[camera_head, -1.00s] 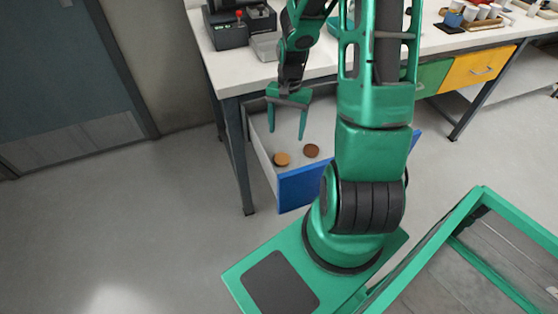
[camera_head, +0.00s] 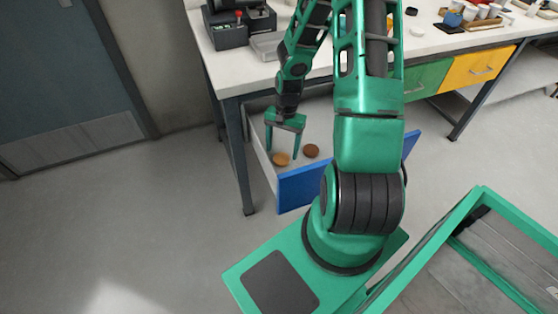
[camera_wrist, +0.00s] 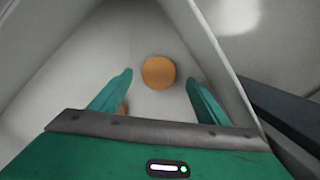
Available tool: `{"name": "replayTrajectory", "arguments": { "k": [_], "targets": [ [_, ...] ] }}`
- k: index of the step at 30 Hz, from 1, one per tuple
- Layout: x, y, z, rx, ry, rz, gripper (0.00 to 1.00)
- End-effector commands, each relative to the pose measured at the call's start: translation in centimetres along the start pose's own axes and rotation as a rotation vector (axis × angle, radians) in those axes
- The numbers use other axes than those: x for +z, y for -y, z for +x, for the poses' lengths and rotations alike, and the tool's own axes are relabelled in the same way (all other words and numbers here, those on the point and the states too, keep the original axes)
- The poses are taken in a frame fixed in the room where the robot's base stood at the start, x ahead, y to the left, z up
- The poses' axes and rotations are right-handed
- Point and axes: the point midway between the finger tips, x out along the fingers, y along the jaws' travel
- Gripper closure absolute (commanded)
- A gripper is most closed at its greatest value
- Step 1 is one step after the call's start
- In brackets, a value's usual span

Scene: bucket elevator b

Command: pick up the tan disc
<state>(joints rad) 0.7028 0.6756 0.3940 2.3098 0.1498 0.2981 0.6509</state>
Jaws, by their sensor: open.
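The tan disc (camera_head: 281,159) lies flat on the floor of the open drawer with the blue front (camera_head: 300,188). A darker brown disc (camera_head: 311,151) lies to its right. My gripper (camera_head: 282,154) points down into the drawer with its fingers spread, above or around the tan disc. In the wrist view the tan disc (camera_wrist: 159,72) shows whole between the tips of my open gripper (camera_wrist: 160,77), apart from both fingers. The brown disc (camera_wrist: 123,108) is mostly hidden behind the left finger there. How far the fingertips are above the drawer floor I cannot tell.
The drawer's pale walls (camera_wrist: 212,50) rise close around the fingers. The white worktop (camera_head: 440,42) is above and behind, with a dark device (camera_head: 240,26) on it. Green (camera_head: 428,79) and yellow (camera_head: 478,68) drawers are shut at right.

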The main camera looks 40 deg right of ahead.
Motion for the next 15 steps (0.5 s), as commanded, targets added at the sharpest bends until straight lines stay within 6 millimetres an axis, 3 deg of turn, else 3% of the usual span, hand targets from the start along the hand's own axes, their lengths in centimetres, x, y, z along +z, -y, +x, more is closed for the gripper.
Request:
{"name": "replayTrajectory", "arguments": {
  "k": [6, 15],
  "targets": [
    [-0.1, 0.0, 2.4, 0.000, 0.001, 0.000, 0.31],
    [-0.1, 0.0, 3.0, 0.000, 0.000, 0.000, 0.31]
  ]
}}
